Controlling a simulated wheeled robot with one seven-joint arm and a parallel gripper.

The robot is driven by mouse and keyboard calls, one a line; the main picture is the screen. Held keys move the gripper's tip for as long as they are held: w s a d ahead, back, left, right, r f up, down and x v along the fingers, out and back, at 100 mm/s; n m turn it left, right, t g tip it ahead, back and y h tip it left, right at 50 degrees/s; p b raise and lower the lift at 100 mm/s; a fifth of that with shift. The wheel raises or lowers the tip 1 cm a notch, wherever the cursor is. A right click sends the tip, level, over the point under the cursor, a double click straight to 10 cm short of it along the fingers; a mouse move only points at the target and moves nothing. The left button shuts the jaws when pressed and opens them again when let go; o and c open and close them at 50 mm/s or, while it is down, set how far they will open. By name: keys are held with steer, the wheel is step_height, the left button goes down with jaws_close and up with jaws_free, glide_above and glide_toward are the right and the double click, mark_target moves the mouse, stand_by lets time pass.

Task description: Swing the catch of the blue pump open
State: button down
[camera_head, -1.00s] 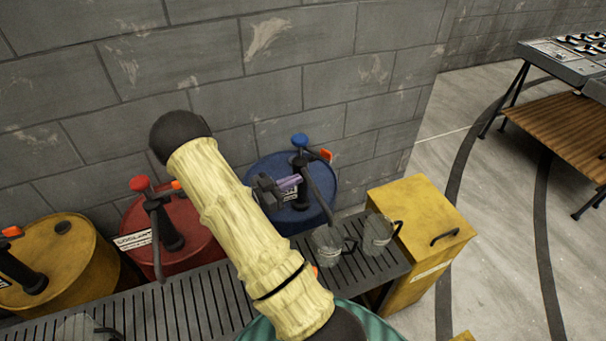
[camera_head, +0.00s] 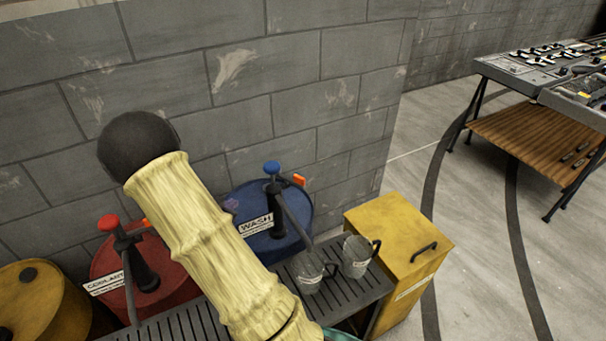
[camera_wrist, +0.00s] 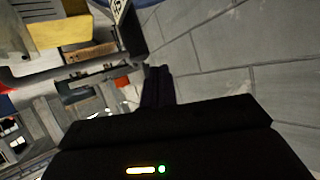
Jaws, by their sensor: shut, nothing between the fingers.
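The blue pump (camera_head: 272,188) stands on the blue drum labelled WASH, with a blue knob (camera_head: 271,167) on top and a dark spout slanting down right. Its small orange catch (camera_head: 299,180) sticks out to the right of the pump head. I cannot tell whether the catch is swung open. My gripper is mostly hidden behind my pale forearm in the head view; a small purple patch beside the arm may be its fingers. In the wrist view my gripper (camera_wrist: 158,72) is shut and empty. An orange-red piece (camera_wrist: 122,82), probably the catch, lies left of the fingertips, apart from them.
A red pump (camera_head: 124,242) on a red drum and a yellow drum (camera_head: 35,300) stand to the left. Two clear jugs (camera_head: 308,271) (camera_head: 357,257) stand on the slatted rack before the blue drum. A yellow cabinet (camera_head: 400,235) is right. A block wall stands close behind.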

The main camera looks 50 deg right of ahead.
steer(key=s+a+r+n+t+y, duration=0.1)
steer(key=a+r+n+y, duration=0.3)
steer(key=a, duration=0.4)
steer(key=s+a+r+n+t+y, duration=0.1)
steer(key=a+n+y, duration=0.4)
steer(key=a+y, duration=0.15)
steer(key=s+a+r+n+g, duration=0.1)
steer(key=s+a+n+g, duration=0.1)
steer(key=s, duration=0.5)
steer(key=s+a+r+n+g+y, duration=0.1)
steer(key=s+n, duration=0.3)
steer(key=s, duration=0.4)
steer(key=shift+s+a+r+g, duration=0.2)
steer(key=shift+a+g, duration=0.35)
steer(key=shift+g, duration=0.05)
